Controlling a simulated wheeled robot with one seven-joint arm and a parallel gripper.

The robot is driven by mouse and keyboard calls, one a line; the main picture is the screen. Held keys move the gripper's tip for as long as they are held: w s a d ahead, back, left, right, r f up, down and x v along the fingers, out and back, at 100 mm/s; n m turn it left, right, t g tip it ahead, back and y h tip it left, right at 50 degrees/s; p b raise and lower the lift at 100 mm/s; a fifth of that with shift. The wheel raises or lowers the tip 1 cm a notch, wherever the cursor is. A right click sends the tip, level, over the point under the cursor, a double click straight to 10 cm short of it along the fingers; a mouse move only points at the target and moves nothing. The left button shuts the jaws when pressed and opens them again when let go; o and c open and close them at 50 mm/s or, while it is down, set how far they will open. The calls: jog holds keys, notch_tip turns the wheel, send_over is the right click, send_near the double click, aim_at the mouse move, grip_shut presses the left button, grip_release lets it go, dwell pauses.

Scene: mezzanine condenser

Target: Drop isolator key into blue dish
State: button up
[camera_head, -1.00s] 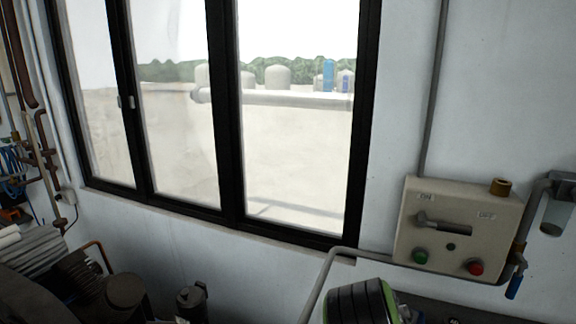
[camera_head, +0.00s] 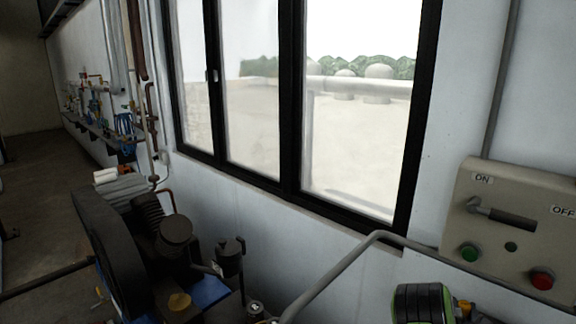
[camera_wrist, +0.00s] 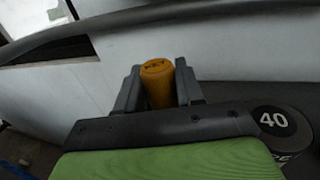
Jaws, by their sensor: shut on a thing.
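My gripper (camera_wrist: 160,90) is shut on the isolator key (camera_wrist: 158,80), an orange-yellow cylinder with dark lettering on its end. The key stands between the two grey fingers in the wrist view. In the head view, my black and green wrist shows at the bottom right, and a small yellow part of the key (camera_head: 465,307) shows beside it. I cannot make out a blue dish in either view.
A beige switch panel (camera_head: 520,215) with a lever and green and red buttons is on the right wall. A grey pipe (camera_head: 335,280) runs below the window. A compressor (camera_head: 150,240) stands lower left. A dark round object marked 40 (camera_wrist: 271,121) is right of my gripper.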

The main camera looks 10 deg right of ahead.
jog(key=shift+f+b, duration=0.85)
jog(key=shift+f, duration=0.75)
jog(key=o, duration=1.1)
jog(key=shift+o, duration=0.2)
